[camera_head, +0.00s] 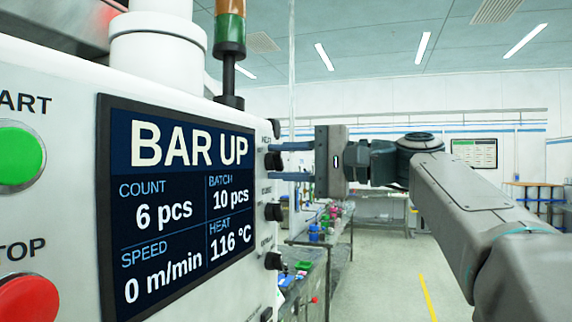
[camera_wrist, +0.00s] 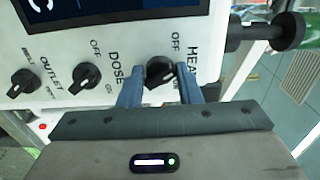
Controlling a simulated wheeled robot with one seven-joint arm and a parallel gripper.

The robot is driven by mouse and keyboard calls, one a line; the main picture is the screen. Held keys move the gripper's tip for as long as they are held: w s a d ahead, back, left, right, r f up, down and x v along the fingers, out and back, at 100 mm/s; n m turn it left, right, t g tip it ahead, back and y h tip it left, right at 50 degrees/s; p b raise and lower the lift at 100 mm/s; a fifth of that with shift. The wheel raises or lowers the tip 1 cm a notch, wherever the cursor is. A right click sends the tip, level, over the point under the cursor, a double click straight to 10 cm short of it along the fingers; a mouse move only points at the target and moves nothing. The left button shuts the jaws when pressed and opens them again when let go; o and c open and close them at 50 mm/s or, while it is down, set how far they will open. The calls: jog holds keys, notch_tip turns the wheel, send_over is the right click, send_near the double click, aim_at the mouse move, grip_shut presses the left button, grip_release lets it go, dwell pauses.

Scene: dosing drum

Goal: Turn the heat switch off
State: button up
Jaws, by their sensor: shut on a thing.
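The heat switch (camera_wrist: 161,73) is a black rotary knob on the white panel, with OFF and HEAT lettering beside it in the wrist view. My gripper (camera_wrist: 162,80) has its two blue fingers on either side of this knob and is shut on it. In the head view my gripper (camera_head: 275,161) reaches the panel's right side from the right, with the knob (camera_head: 273,161) between the fingertips. The fingers partly hide the lettering, and I cannot tell clearly which way the knob points. The display (camera_head: 180,190) reads BAR UP and HEAT 116 °C.
The dose knob (camera_wrist: 86,78) and the outlet knob (camera_wrist: 24,83) sit close beside the heat knob. A black rod with a round end (camera_wrist: 288,31) sticks out nearby. A green button (camera_head: 18,157) and a red button (camera_head: 27,299) are at the panel's left.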

jog(key=shift+f, duration=0.1)
jog(key=o, duration=0.9)
jog(key=shift+d, duration=0.1)
jog(key=b+v, duration=0.1)
jog(key=v, duration=1.2)
jog(key=shift+d, duration=0.35)
jog(key=shift+s, duration=0.15)
